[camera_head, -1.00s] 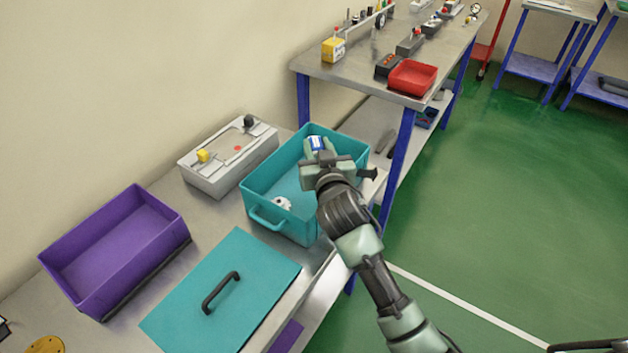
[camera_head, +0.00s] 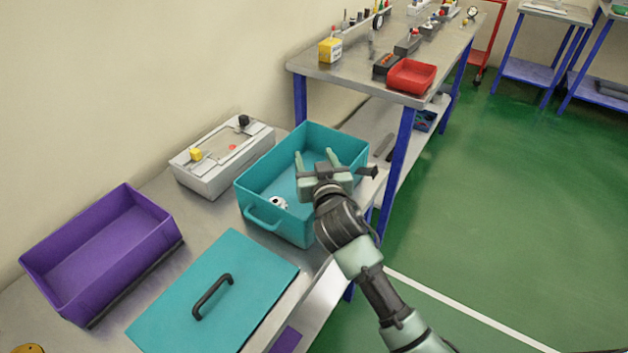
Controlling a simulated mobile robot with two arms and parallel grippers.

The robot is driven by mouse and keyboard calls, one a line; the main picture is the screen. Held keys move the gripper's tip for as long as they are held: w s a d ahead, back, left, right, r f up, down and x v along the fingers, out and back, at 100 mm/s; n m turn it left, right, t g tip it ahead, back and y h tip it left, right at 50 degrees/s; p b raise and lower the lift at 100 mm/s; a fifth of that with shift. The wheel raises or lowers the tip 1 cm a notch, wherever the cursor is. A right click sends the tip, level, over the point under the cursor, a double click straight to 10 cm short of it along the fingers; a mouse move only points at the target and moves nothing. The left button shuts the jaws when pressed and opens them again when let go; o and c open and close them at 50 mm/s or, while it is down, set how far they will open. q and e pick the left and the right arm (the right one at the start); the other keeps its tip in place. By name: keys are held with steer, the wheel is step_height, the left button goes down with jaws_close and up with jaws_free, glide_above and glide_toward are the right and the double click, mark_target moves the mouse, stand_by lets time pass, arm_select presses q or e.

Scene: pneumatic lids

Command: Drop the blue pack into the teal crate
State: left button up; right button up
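The teal crate (camera_head: 257,237) stands open on the steel bench. My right gripper (camera_head: 315,157) reaches over the crate's right side, its two pale green fingers spread with nothing visible between them. The blue pack is not visible; the gripper and the crate's near wall hide part of the crate's inside. A small white item with a dark spot (camera_head: 278,203) lies in the crate near its left front. My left gripper is not in view.
A teal lid with a black handle (camera_head: 228,290) lies in front of the crate. A purple crate (camera_head: 100,250) stands at the left. A higher table (camera_head: 350,75) with a red tray (camera_head: 412,76) stands beyond.

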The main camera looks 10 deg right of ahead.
steer(key=s+r, duration=0.1)
steer(key=s, duration=0.6)
steer(key=shift+s, duration=0.4)
steer(key=shift+a, duration=0.1)
